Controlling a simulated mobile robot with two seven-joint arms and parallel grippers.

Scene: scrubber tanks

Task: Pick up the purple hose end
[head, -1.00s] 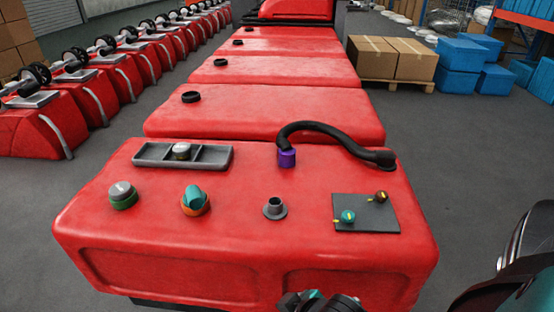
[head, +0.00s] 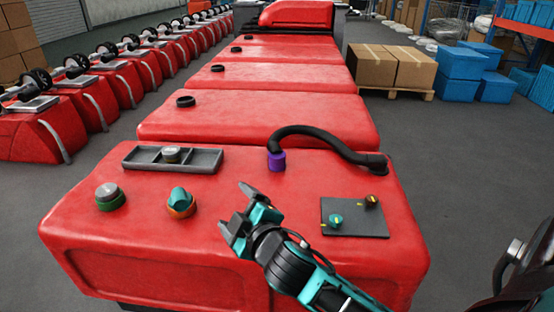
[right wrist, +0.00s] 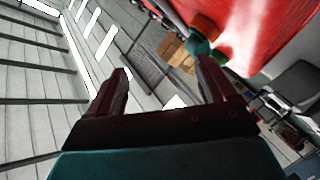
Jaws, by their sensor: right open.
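The purple hose end (head: 276,160) sits at the left end of a black hose (head: 325,138) that arches over the back of the red tank (head: 90,215). The hose's other end joins the tank at the back right. My right gripper (head: 232,208) is open and empty above the middle of the tank, in front of the hose end and a little to its left, apart from it. In the right wrist view its two fingers (right wrist: 163,85) stand apart with nothing between them. My left gripper is not in view.
A grey tray (head: 135,159) with a round cap, a green-based knob (head: 109,196), a teal-and-orange knob (head: 181,203) and a dark plate (head: 345,230) with two small valves are on the tank. More red tanks (head: 260,117) stand behind. The grey port seen earlier is hidden behind my arm.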

